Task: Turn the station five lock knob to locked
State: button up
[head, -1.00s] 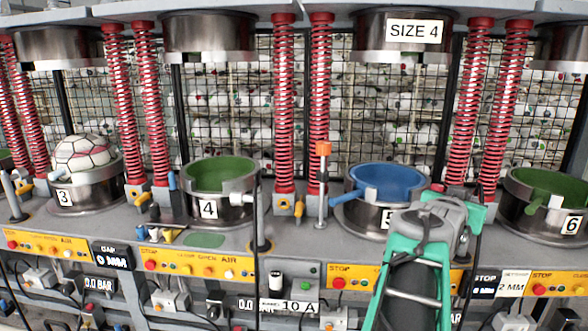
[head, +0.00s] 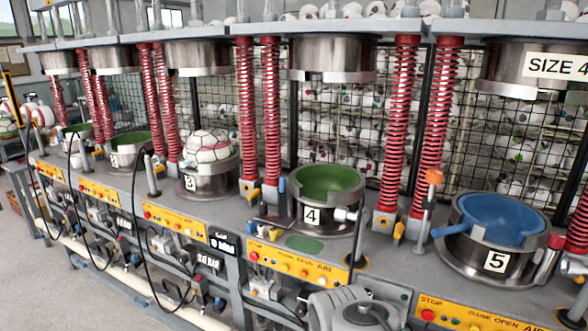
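Station five is at the right, a round steel mould with a blue bowl (head: 500,220) and a white plate marked 5 (head: 497,261). A blue handle (head: 450,230) sticks out at its left, and a red-tipped metal part (head: 556,242) is at its right. An orange knob (head: 434,176) stands on a post to its left. I cannot tell which part is the lock knob or how it is set. A grey piece of my arm (head: 350,310) shows at the bottom edge; my gripper's fingers are not visible.
Station four (head: 328,185), with a green bowl, is left of station five. A ball (head: 208,145) sits in station three. Red springs (head: 402,125) rise between stations. A yellow control panel (head: 470,315) runs below station five. Open floor (head: 75,270) is at lower left.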

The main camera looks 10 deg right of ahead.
aim_at(556, 240)
jog(key=u, duration=1.9)
jog(key=k, duration=2.8)
jog(key=z, duration=1.8)
